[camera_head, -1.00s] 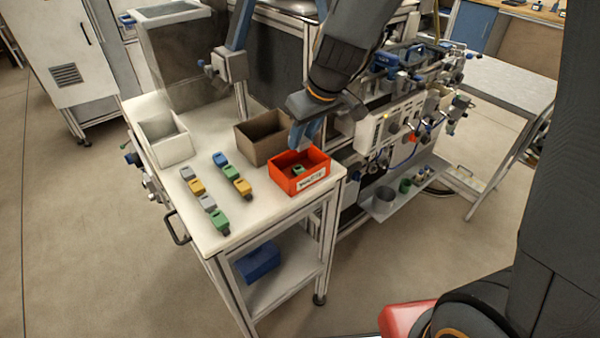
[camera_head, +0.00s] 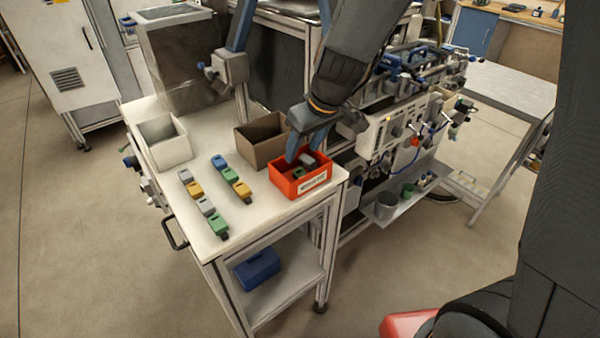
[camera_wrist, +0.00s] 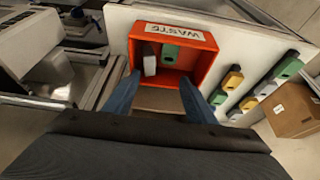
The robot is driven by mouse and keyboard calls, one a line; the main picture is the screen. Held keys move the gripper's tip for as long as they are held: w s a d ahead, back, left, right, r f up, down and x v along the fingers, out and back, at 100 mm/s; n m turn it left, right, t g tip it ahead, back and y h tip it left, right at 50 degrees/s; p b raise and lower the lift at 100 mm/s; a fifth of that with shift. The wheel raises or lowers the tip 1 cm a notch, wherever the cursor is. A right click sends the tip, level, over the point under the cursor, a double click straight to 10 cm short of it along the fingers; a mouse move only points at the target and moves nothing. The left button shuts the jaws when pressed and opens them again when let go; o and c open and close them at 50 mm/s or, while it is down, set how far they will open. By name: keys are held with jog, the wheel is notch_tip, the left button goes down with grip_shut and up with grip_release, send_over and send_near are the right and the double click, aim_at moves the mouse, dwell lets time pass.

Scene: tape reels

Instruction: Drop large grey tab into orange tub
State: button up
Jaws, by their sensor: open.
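The orange tub (camera_head: 315,188) stands at the right corner of the white table; in the wrist view its "WASTE" label shows on the wall of the tub (camera_wrist: 175,32). A grey tab (camera_head: 308,160) is inside it beside a green tab (camera_head: 298,173). The wrist view also shows the grey tab (camera_wrist: 150,62) left of the green tab (camera_wrist: 169,54). My gripper (camera_head: 305,150) is open over the tub, its blue fingers spread apart. In the wrist view nothing lies between the fingertips of the gripper (camera_wrist: 158,92). I cannot tell whether the grey tab lies fully flat.
On the table (camera_head: 180,215), several tabs stand in two rows, including grey ones (camera_head: 185,176) (camera_head: 206,207). A brown bin (camera_head: 262,150) is behind the tub and a white bin (camera_head: 168,150) is at the left. A machine (camera_head: 385,130) stands close on the right.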

jog(key=v, duration=0.7)
jog(key=shift+r, duration=0.4)
jog(key=shift+s+d, duration=0.1)
jog(key=s+d+f+m+g+h+b, duration=0.1)
jog(key=s+d+f+m+g+h, duration=0.1)
jog(key=s+d+f+m, duration=0.4)
jog(key=s+d+f, duration=0.3)
jog(key=s+d, duration=0.3)
jog(key=shift+d+f+m+h, duration=0.25)
jog(key=shift+d+m+h, duration=0.05)
jog(key=shift+d+m, duration=0.1)
